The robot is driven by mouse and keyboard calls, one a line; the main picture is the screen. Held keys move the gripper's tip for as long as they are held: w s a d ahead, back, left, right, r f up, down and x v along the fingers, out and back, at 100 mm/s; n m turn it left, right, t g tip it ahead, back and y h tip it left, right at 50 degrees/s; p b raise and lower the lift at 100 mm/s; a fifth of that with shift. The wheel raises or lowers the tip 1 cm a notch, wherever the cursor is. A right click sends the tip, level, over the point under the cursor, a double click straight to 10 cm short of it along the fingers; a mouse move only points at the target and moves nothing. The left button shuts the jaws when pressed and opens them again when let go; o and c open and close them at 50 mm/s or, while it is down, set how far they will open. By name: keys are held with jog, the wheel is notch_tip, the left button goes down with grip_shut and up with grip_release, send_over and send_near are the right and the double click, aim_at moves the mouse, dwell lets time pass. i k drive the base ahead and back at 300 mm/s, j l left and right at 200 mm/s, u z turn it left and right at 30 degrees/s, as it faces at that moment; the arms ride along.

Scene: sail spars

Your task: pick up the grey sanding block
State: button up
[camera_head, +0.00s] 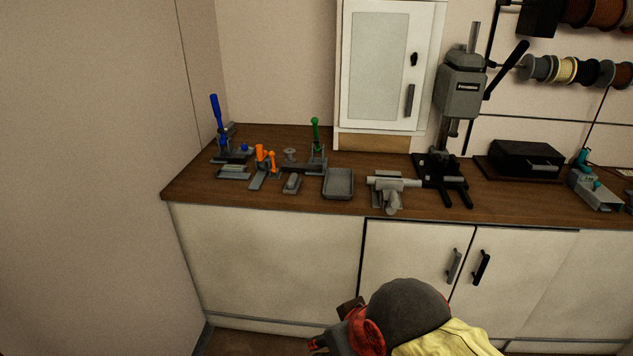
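A small grey block (291,184) with a rounded top lies near the front edge of the wooden bench, between the orange clamps and a grey tray. It looks like the grey sanding block, but it is small here and its details are hard to make out. Nothing touches it from above. I cannot make out my gripper's fingers in this view.
The bench (260,203) holds a blue-handled clamp (216,112), orange clamps (262,156), a green-handled clamp (316,135), a grey tray (338,184) just right of the block, a metal vise (390,188) and a drill press (460,90). The front strip is clear.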

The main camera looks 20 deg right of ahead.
aim_at(293, 183)
jog(key=i+j, duration=0.15)
jog(key=i, duration=0.5)
jog(key=i+j, duration=0.1)
jog(key=i, duration=0.55)
jog(key=i+j, duration=0.15)
jog(key=i, duration=0.5)
